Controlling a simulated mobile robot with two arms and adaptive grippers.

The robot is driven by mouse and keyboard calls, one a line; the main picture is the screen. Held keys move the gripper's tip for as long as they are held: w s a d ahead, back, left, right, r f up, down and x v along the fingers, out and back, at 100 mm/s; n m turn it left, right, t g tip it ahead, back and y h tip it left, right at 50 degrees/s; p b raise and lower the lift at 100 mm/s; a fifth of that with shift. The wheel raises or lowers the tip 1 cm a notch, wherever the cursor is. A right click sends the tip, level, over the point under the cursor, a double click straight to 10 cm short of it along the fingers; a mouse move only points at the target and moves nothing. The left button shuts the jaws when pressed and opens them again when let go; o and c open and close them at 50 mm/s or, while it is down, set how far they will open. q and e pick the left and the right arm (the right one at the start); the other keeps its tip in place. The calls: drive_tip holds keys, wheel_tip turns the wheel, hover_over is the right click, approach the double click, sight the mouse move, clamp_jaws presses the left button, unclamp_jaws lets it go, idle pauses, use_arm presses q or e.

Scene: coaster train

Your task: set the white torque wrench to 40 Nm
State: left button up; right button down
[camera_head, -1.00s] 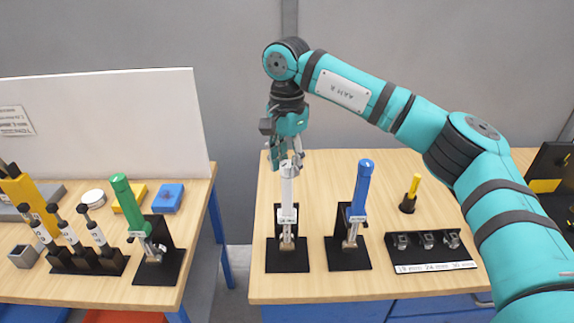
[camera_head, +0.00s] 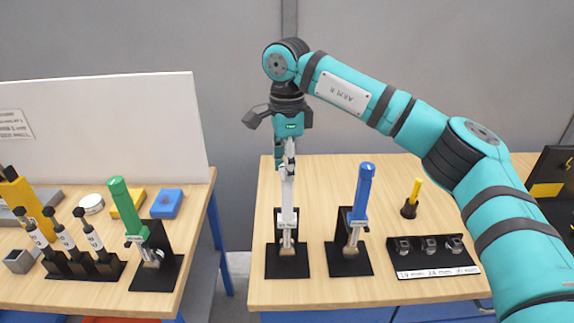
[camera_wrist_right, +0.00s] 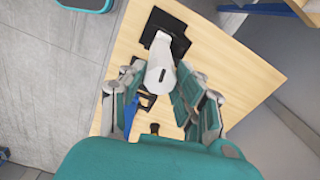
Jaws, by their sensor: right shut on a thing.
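The white torque wrench (camera_head: 287,196) stands upright in a black stand (camera_head: 287,266) near the left end of the right-hand bench. My right gripper (camera_head: 287,158) comes down from above and is shut on the top end of its handle. In the right wrist view the white handle (camera_wrist_right: 161,62) shows between the fingers (camera_wrist_right: 163,82). The fingers hide part of the top end. The setting on the scale is too small to read. My left gripper is not in view.
A blue wrench (camera_head: 362,193) stands in its own stand just to the right. Further right are a socket rack (camera_head: 432,257) and a yellow-topped tool (camera_head: 414,189). A green wrench (camera_head: 129,208) stands on the left bench (camera_head: 80,292), across a gap.

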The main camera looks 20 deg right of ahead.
idle(0.3)
drive_tip(key=c, duration=1)
unclamp_jaws()
drive_tip(key=shift+o, duration=0.2)
wheel_tip(320, 180, up, 12)
